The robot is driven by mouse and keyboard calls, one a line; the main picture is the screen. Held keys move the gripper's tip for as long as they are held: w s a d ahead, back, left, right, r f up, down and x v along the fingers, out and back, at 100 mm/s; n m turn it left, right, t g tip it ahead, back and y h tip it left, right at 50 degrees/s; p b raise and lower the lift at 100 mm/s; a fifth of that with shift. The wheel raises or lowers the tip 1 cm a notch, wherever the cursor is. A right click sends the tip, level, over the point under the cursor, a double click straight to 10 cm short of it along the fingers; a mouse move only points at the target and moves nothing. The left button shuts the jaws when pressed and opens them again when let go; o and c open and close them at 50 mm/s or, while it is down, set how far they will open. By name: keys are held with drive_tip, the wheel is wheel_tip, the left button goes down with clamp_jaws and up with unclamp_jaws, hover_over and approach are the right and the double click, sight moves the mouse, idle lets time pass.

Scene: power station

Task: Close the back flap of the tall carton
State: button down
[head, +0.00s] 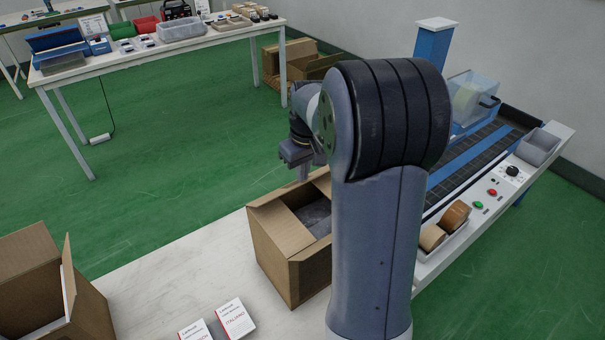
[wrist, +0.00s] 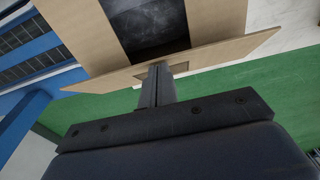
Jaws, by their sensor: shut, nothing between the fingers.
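The carton (head: 275,248) stands on the white bench, behind and left of my arm, which hides its right side. Its top is partly open, and a dark grey item (head: 316,217) shows inside. My gripper (head: 305,174) is above the carton's far edge, fingers pointing down. In the wrist view the shut, empty fingers (wrist: 158,72) are at the outer side of a tan flap (wrist: 215,54), which sticks outward from the opening. The fingertips overlap the flap in the picture; I cannot tell whether they touch it. The dark contents (wrist: 150,28) show beyond it between two tan flaps.
Another open carton (head: 40,290) stands at the left of the bench, and white booklets (head: 233,319) lie at its front. A conveyor with tape rolls (head: 445,228) and buttons runs at the right. A table (head: 150,55) with bins stands at the back; green floor lies between.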

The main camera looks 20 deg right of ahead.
drive_tip(key=shift+s+d+f+t+y+b, duration=0.15)
drive_tip(key=shift+s+f+t+b, duration=0.5)
drive_tip(key=shift+f+b, duration=0.65)
drive_tip(key=shift+s+d+f+t+y+b, duration=0.15)
drive_tip(key=shift+s+f+t+b, duration=0.55)
drive_tip(key=shift+b, duration=1.1)
drive_tip(key=shift+s+d+f+t+b, duration=0.15)
drive_tip(key=shift+s+f+t+b, duration=0.2)
drive_tip(key=shift+s+f+b, duration=0.95)
drive_tip(key=shift+w+r, duration=0.1)
drive_tip(key=shift+w, duration=0.25)
